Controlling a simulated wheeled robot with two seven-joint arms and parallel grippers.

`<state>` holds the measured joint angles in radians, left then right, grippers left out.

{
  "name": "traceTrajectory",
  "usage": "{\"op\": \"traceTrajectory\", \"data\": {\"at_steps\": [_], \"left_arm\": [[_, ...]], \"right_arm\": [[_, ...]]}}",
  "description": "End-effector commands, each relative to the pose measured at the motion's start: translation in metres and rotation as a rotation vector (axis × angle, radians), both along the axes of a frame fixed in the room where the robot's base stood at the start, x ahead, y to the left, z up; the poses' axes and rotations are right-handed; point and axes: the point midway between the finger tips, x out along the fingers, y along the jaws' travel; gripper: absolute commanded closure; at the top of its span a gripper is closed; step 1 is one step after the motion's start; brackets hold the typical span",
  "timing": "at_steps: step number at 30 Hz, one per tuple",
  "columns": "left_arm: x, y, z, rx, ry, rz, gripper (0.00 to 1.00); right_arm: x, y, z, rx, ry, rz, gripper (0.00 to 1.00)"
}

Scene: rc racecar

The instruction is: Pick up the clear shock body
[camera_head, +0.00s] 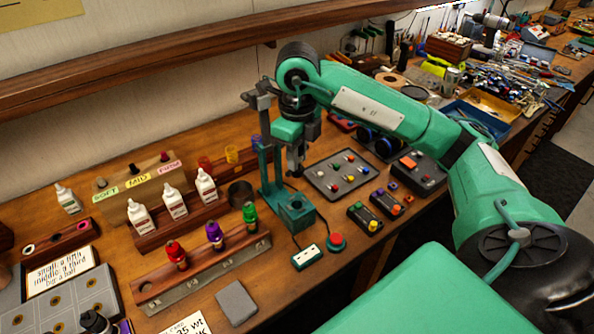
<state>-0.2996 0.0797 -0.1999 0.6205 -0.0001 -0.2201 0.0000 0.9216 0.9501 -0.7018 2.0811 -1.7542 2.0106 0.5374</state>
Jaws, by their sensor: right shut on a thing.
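My right gripper (295,170) points down beside the teal press stand (269,170), near the middle of the bench. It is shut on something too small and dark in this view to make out. I cannot pick out a clear shock body for certain. Red (176,254), purple (214,235) and green (250,216) shock bodies stand in a wooden rack (205,264) at the front. My left gripper is not in view.
White bottles (173,202) stand along a labelled wooden rack on the left. A grey tray (338,176) with coloured parts lies right of the press. A red button (337,241) and a grey block (237,303) lie near the front edge.

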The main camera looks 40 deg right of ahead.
Motion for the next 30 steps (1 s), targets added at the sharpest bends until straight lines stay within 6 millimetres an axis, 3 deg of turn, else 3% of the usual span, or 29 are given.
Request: {"op": "traceTrajectory", "data": {"at_steps": [3, 12, 22, 30], "left_arm": [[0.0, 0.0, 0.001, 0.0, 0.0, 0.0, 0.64], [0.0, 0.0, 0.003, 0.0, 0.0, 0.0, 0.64], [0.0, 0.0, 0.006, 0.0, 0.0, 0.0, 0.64], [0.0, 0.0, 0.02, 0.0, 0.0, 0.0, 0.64]], "right_arm": [[0.001, 0.0, 0.023, -0.001, -0.005, 0.001, 1.0], [0.001, 0.0, 0.063, -0.001, -0.004, 0.001, 1.0], [0.0, 0.0, 0.084, 0.0, -0.001, 0.0, 1.0], [0.0, 0.0, 0.1, 0.0, 0.0, 0.0, 1.0]]}}
